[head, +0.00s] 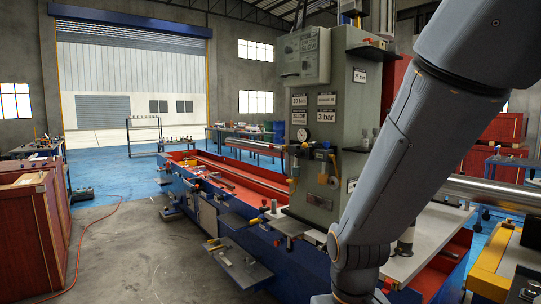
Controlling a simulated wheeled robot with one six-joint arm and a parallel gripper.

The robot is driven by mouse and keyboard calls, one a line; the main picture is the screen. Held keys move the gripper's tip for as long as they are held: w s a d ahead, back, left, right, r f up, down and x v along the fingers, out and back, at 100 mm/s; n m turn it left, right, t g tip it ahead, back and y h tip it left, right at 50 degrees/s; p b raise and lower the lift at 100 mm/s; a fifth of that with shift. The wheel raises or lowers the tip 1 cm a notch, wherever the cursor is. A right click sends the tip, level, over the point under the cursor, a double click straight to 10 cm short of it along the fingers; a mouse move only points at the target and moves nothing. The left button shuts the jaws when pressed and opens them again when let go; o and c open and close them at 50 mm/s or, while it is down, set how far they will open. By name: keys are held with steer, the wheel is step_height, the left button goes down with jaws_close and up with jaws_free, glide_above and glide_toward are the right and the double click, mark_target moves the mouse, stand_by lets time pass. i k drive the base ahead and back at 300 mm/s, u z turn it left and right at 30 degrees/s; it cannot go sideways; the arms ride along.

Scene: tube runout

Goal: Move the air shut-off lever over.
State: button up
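A grey machine column (345,100) stands right of centre, carrying a round pressure gauge (303,134) and a "3 bar" label (325,144). Small air fittings with a yellow part (323,178) sit below the label on the column's face. The air shut-off lever is too small to tell apart from these fittings, so its position cannot be read. My arm crosses the right side, in front of part of the machine. It runs down past the bottom edge, and my gripper is out of view.
A long blue and red machine bed (235,172) runs beneath the column, with small shelves (238,262) on its near side. A steel tube (485,190) lies at right. Red crates (30,230) stand at left. A red hose (95,240) crosses the open floor.

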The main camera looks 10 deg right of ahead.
mark_target(272, 147)
steer(key=u, duration=0.45)
steer(key=k, duration=0.55)
steer(key=u, duration=0.9)
steer(key=i, duration=1.95)
steer(key=z, duration=1.3)
steer(key=i, duration=0.8)
steer(key=z, duration=0.8)
